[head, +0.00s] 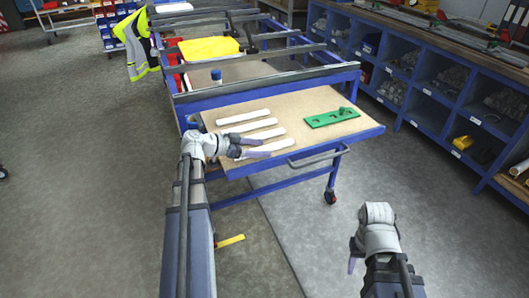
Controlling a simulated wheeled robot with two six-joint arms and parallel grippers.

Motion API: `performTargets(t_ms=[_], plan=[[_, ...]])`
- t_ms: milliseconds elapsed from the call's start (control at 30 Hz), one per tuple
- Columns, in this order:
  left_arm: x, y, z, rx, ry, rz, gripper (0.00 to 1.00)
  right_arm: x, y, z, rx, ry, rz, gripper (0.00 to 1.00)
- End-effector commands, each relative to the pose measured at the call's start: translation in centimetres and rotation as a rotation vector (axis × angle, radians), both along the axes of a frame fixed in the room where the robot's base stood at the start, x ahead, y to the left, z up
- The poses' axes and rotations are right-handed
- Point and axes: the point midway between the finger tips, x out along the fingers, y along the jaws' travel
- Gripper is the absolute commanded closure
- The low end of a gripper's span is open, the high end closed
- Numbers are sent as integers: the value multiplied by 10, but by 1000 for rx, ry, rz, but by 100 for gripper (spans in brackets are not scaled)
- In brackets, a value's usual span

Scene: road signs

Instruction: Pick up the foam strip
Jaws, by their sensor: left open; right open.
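Several white foam strips lie side by side on the wooden top of a blue cart (335,98). The far strip (244,117), the middle strips (249,125) and the near strip (275,146) run roughly left to right. I cannot tell which one the task means. My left gripper (258,148) is open at the left end of the near strip, its fingers close to that end. Whether they touch it is unclear. My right gripper (353,262) is open and low over the floor, in front of the cart and to its right, with its fingers partly hidden.
A green plate (332,118) with a peg lies on the cart's right side. A blue-capped container (216,77) stands behind the strips. The cart's handle (318,155) sticks out in front. Blue shelving (434,75) lines the right. A yellow piece (230,241) lies on the floor.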

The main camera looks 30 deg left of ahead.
Motion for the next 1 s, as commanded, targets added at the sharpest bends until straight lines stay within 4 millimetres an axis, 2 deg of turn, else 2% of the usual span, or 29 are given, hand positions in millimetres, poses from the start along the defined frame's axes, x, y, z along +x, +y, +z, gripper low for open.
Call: performTargets(t_ms=[200, 800, 1000], plan=[[0, 0, 0, 0, 0, 1, 32, 0, 0, 0, 0, 0, 0, 50], [0, 0, 0, -1, 1, 0, 100, 0, 0, 0, 0, 0, 0, 50], [0, 0, 0, -1, 1, 0, 100, 0, 0, 0, 0, 0, 0, 50]])
